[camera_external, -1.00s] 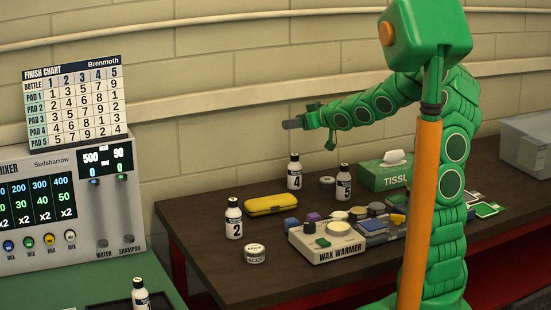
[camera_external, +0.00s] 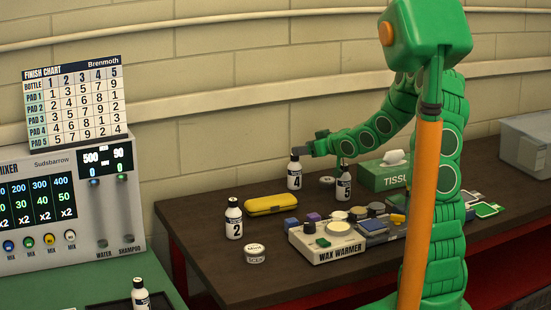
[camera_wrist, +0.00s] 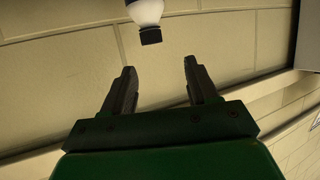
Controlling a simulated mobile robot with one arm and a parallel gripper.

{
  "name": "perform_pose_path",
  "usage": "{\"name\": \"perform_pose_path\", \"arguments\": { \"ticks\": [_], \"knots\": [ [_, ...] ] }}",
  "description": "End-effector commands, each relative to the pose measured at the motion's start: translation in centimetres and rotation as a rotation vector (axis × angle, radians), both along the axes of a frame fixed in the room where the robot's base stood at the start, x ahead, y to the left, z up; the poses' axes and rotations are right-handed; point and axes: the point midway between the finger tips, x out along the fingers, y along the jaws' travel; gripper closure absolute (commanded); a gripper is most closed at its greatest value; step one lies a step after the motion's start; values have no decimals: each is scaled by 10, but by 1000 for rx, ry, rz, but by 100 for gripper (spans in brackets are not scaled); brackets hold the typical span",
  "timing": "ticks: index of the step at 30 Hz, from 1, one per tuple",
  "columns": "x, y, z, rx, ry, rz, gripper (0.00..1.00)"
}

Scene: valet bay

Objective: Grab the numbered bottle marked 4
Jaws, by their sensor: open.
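The white bottle marked 4 (camera_external: 294,178) stands upright on the dark table, with a black cap. My gripper (camera_external: 301,150) is at the height of its cap in the external view; whether it touches the bottle cannot be told there. In the wrist view my gripper (camera_wrist: 160,80) is open, with nothing between its two fingers. A white bottle with a black cap (camera_wrist: 150,34) shows beyond the fingertips at the top edge; its number is out of view.
Bottle 5 (camera_external: 343,186) stands close to the right, below my arm. Bottle 2 (camera_external: 234,222) and a yellow case (camera_external: 271,205) are to the left. A wax warmer (camera_external: 327,244), small blocks and a tissue box (camera_external: 386,177) occupy the table's middle and right.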

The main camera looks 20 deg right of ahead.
Motion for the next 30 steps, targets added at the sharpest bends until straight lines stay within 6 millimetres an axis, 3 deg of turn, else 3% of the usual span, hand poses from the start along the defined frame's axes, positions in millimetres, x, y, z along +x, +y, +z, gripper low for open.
{"name": "perform_pose_path", "arguments": {
  "ticks": [5, 30],
  "knots": [
    [0, 0, -20, -2, 0, 1, 41],
    [41, 12, -45, -1, -2, 1, 41]
  ]
}}
